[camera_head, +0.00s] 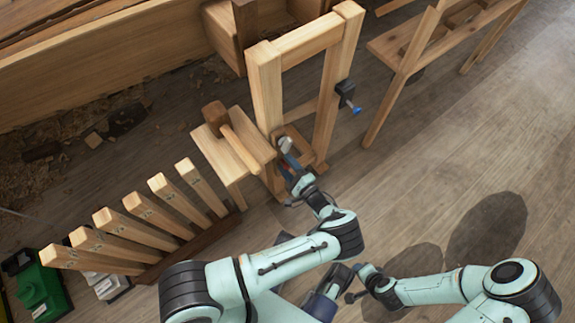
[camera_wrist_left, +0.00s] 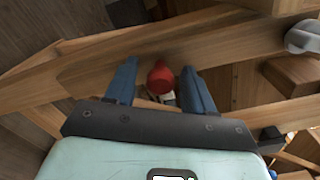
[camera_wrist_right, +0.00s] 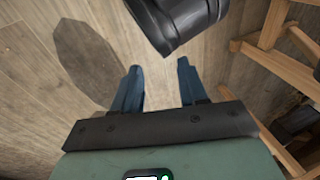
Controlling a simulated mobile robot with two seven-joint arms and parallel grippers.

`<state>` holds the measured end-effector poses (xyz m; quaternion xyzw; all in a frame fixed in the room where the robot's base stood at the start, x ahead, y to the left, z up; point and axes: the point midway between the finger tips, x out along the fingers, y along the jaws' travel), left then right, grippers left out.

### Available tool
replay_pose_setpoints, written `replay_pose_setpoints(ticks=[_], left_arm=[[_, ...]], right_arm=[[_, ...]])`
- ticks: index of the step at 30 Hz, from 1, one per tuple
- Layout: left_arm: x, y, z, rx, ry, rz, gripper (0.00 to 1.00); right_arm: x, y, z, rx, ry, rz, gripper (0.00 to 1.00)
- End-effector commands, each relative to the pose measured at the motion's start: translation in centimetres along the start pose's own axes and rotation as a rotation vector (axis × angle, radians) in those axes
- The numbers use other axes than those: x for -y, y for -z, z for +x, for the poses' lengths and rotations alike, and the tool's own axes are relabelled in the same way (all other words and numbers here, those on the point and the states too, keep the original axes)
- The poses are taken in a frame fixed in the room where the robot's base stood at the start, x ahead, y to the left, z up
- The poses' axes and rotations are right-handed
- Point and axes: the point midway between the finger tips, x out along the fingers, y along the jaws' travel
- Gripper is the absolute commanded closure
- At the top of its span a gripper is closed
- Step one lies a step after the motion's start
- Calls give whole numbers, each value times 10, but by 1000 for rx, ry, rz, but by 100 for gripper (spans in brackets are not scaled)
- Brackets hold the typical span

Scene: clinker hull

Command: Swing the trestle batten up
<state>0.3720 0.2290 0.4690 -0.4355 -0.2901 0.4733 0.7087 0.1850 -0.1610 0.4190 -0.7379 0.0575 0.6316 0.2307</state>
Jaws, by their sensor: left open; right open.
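The wooden trestle (camera_head: 265,90) stands upright at the top centre of the head view, with two posts, a top bar and lower wooden pieces. I cannot tell for sure which bar is the batten. My left gripper (camera_head: 289,160) is open, low at the trestle. In the left wrist view its fingers (camera_wrist_left: 160,68) stand either side of a red rounded knob (camera_wrist_left: 160,79), with a wooden bar (camera_wrist_left: 95,75) running across behind. Contact with the knob cannot be told. My right gripper (camera_wrist_right: 160,66) is open and empty above the floor, away from the trestle.
A black clamp with a blue handle (camera_head: 346,96) sits on the trestle's right post. A mallet (camera_head: 232,137) lies on a small wooden stand (camera_head: 205,148) left of it. A rack of upright wooden pieces (camera_head: 140,215) stands lower left.

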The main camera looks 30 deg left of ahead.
Motion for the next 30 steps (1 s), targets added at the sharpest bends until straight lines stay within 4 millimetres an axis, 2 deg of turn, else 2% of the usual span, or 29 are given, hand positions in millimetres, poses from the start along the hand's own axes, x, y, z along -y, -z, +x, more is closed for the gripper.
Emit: replay_pose_setpoints(ticks=[7, 12, 23, 30], left_arm=[[0, 0, 1, 0, 0, 0, 47], [0, 0, 0, 0, 0, 0, 100], [2, 5, 0, 1, -1, -33, 100], [12, 22, 0, 1, 0, -164, 100]], right_arm=[[0, 0, 0, -1, 0, 0, 57], [0, 0, 0, -1, 0, 0, 57], [-1, 4, 4, -12, -1, 1, 57], [-5, 18, 15, -54, -4, 4, 57]])
